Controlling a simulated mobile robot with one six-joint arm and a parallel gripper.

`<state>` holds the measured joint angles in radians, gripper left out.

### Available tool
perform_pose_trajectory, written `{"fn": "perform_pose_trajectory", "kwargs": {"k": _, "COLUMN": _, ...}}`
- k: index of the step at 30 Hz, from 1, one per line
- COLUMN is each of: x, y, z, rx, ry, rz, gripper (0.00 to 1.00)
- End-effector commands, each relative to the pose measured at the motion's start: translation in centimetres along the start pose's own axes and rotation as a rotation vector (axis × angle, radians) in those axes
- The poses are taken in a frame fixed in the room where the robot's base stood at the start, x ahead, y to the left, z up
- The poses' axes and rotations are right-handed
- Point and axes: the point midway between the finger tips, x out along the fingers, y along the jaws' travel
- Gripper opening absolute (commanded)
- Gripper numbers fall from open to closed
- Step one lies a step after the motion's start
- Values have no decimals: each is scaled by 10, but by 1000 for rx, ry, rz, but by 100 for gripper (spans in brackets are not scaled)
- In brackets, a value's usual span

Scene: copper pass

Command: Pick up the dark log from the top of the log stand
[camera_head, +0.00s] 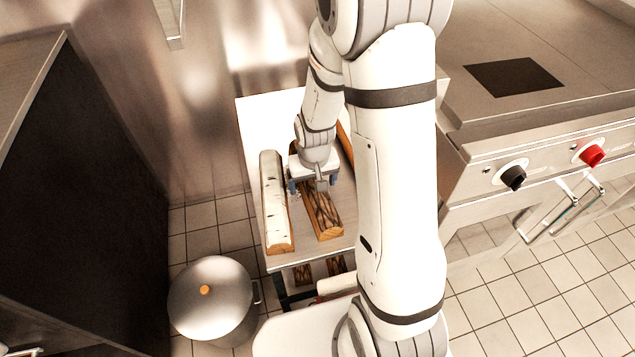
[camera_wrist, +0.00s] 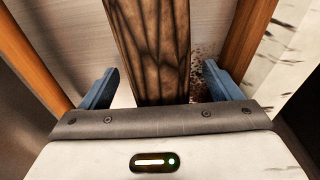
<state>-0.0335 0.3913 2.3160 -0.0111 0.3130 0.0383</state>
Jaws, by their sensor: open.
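The dark log (camera_head: 322,212) has brown cracked bark and a pale cut end. It lies lengthwise on top of the log stand (camera_head: 312,257), beside a white birch log (camera_head: 273,200). My gripper (camera_head: 314,184) is over the far part of the dark log. In the wrist view the dark log (camera_wrist: 150,45) runs between the two blue fingers of my open gripper (camera_wrist: 158,88). A gap shows on each side, so neither finger appears to touch it. The part of the log nearest the gripper body is hidden.
The birch log (camera_wrist: 285,50) lies close on the right in the wrist view. Several logs show on the lower shelf. A lidded pot (camera_head: 210,298) stands on the floor at left. A stove (camera_head: 540,150) with knobs stands at right, and a dark cabinet (camera_head: 85,190) at left.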

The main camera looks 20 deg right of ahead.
Motion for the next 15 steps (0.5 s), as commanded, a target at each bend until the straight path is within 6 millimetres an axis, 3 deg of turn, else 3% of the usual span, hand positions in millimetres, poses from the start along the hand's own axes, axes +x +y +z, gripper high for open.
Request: {"fn": "perform_pose_trajectory", "kwargs": {"k": 15, "x": 5, "y": 0, "z": 1, "rx": -1, "ry": 0, "rz": 0, "gripper": 85}}
